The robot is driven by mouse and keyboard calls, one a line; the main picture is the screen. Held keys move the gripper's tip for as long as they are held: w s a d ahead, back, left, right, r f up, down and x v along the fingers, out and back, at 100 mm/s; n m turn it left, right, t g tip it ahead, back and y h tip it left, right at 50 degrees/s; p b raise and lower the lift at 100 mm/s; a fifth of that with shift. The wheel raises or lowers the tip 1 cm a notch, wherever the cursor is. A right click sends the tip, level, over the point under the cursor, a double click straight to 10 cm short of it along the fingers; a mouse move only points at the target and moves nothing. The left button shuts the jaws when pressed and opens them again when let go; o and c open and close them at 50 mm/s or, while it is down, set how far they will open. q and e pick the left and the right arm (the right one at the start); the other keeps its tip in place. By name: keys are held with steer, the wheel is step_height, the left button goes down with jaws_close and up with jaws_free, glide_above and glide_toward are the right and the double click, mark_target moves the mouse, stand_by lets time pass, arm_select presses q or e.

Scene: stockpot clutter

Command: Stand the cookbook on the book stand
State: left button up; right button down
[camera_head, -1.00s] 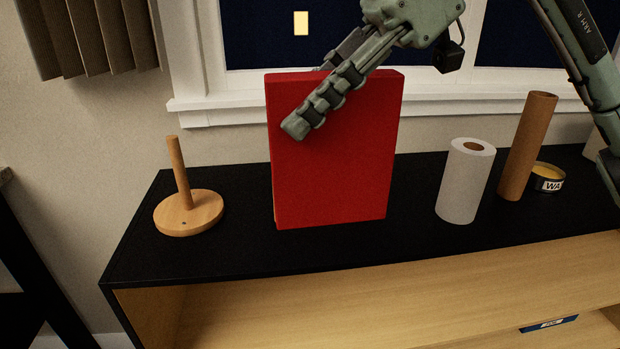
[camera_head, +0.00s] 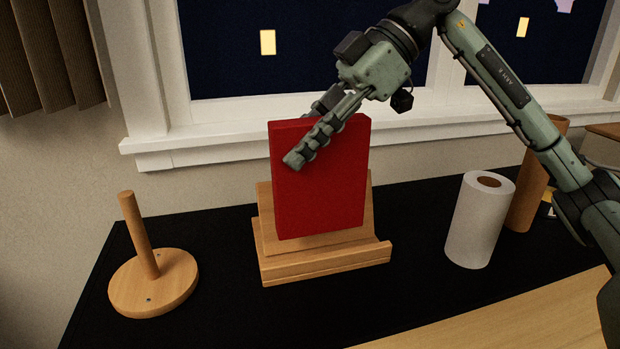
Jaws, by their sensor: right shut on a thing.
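The red cookbook (camera_head: 325,200) is upright in the middle of the head view. My right gripper (camera_head: 310,135) is shut on its upper part, with one finger across the front cover and the other behind it. The wooden book stand (camera_head: 330,262) is on the black top, with its front ledge below the book and its back board showing on both sides behind it. The book's bottom edge is at or just above the ledge; I cannot tell whether it touches. My left gripper is not in view.
A wooden paper towel holder (camera_head: 152,280) stands at the left on the black countertop (camera_head: 230,315). A white paper roll (camera_head: 479,220) stands at the right, with a brown cardboard tube (camera_head: 527,190) and a partly hidden tin behind my arm. A window is behind.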

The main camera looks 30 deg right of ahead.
mark_target(309, 174)
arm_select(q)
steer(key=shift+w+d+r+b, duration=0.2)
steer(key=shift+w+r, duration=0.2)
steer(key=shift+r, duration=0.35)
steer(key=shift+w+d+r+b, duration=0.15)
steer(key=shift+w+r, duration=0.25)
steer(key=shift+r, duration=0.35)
arm_select(e)
steer(key=shift+w+d+f, duration=0.25)
steer(key=shift+d+f, duration=0.05)
steer(key=shift+f, duration=0.6)
steer(key=shift+w+d+f, duration=0.25)
steer(key=shift+d+f, duration=0.1)
steer(key=shift+f, duration=0.55)
steer(key=shift+w+d+f, duration=0.25)
steer(key=shift+d+f, duration=0.05)
steer(key=shift+f, duration=0.6)
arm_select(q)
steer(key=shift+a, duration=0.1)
arm_select(e)
steer(key=shift+f, duration=0.3)
steer(key=c, duration=1.3)
jaws_free()
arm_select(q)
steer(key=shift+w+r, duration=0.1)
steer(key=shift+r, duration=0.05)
arm_select(e)
steer(key=shift+o, duration=0.2)
steer(key=shift+r, duration=0.1)
